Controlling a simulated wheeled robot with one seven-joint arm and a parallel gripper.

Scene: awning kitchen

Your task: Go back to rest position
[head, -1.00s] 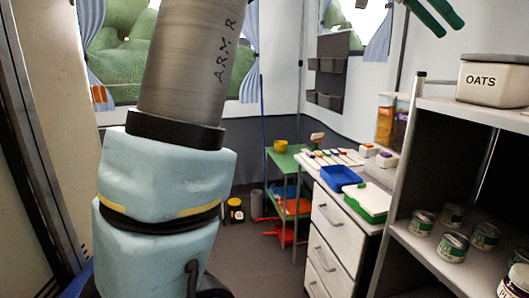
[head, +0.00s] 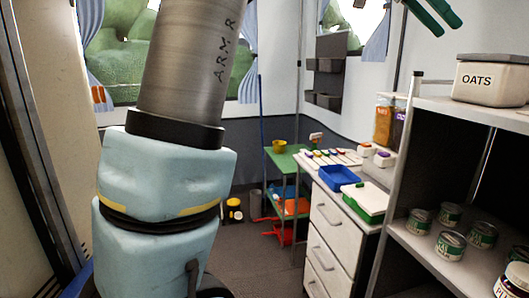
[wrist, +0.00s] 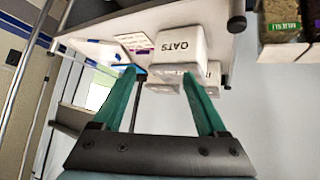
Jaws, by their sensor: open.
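My gripper (head: 449,26) shows at the top right of the head view, with green fingers apart and nothing between them. The same OATS container (head: 490,79) stands on the top shelf in the head view, below and right of the fingers. The fingers appear clear of it in the head view. My arm fills the left of the head view.
The shelf unit (head: 425,148) on the right holds several cans (head: 450,245). A white drawer unit (head: 329,252) carries a blue tray (head: 339,176) and a green-and-white box (head: 368,199). A green table (head: 283,161) stands behind. Some grey floor (head: 262,264) is clear.

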